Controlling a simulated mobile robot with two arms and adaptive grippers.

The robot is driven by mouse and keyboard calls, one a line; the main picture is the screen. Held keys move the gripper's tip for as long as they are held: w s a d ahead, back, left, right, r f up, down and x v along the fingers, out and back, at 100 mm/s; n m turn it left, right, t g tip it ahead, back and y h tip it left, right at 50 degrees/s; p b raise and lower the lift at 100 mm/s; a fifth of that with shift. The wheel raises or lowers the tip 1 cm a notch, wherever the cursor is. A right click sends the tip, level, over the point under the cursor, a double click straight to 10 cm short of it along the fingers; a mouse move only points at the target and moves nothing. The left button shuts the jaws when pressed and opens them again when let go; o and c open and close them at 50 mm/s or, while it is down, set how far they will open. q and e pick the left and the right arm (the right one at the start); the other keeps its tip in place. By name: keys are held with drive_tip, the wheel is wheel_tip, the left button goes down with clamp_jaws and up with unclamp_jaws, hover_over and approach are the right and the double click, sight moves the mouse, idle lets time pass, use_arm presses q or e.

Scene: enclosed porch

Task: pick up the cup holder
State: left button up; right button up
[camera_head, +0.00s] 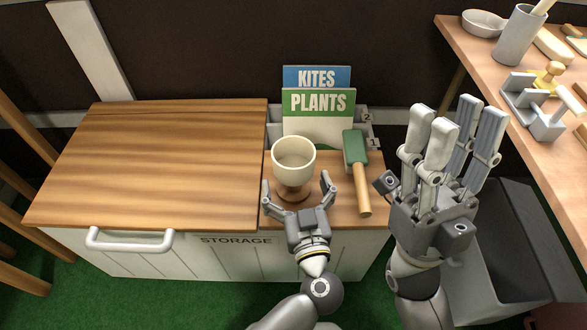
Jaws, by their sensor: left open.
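A cream cup-shaped vessel on a brown wooden foot (294,158) stands upright on the right part of the storage unit's top. It looks like the cup holder, though I cannot tell if cup and foot are separate pieces. My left gripper (299,186) is open, just in front of it, with one finger on each side of the wooden foot. I cannot tell whether the fingers touch it. My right gripper (452,130) is raised at the right, close to the camera, fingers pointing up and nothing seen in it.
The storage unit (165,165) has a clear wooden top at left. A green-headed tool with a wooden handle (361,185) lies right of the vessel. Kites and Plants books (318,103) stand behind. A table (470,55) with bowls and tools is at right, above a dark bin (510,235).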

use_arm(q)
drive_tip(key=shift+w+a, duration=0.15)
drive_tip(key=shift+w, duration=0.45)
drive_tip(key=c, duration=1.2)
drive_tip(key=shift+o, duration=0.2)
